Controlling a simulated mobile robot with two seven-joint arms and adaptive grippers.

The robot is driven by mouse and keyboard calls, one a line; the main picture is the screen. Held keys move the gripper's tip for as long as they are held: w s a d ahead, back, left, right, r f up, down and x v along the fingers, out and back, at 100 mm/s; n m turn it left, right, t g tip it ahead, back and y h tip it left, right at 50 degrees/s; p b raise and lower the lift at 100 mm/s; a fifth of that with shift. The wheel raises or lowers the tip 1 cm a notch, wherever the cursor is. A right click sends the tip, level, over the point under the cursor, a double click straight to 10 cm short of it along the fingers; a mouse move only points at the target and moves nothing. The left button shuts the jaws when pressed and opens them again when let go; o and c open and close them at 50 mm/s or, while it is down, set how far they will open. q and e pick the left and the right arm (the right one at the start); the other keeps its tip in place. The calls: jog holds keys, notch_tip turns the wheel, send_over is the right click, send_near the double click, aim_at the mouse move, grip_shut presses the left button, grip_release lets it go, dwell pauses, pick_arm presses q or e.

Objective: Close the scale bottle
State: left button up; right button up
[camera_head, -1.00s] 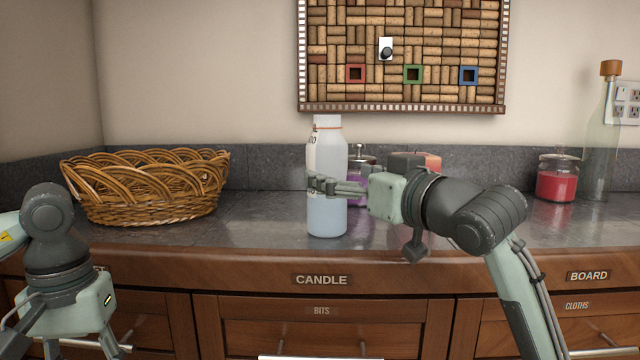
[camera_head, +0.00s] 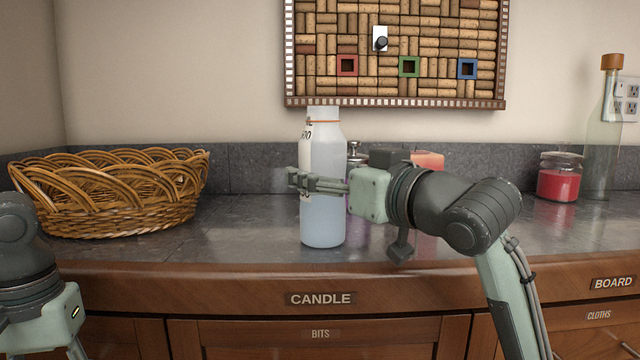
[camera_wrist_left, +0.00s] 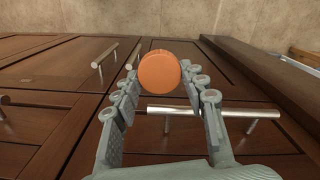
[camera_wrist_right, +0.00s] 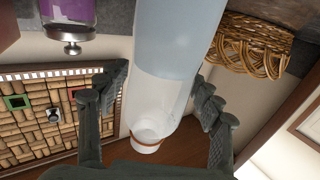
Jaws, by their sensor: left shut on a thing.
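A tall clear bottle (camera_head: 324,195) of pale liquid stands upright on the counter, its neck uncapped. My right gripper (camera_head: 305,181) is at mid-height of the bottle in the head view. In the right wrist view its fingers lie either side of the bottle (camera_wrist_right: 165,85), with a small gap at the left finger; the right finger looks close to it or touching. My left gripper (camera_wrist_left: 160,88) is shut on a round orange cap (camera_wrist_left: 158,71), low in front of the cabinet doors; its fingers are out of the head view.
A wicker basket (camera_head: 110,200) stands left of the bottle. A jar with a metal knob and a pinkish candle are partly hidden behind my right arm. A red jar (camera_head: 559,180) and a corked bottle (camera_head: 603,140) stand at the right.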

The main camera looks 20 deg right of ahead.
aim_at(336, 138)
jog(key=c, duration=1)
pick_arm(q)
jog(key=shift+r, duration=0.1)
pick_arm(e)
jog(key=shift+r, duration=0.15)
jog(key=shift+c, duration=0.2)
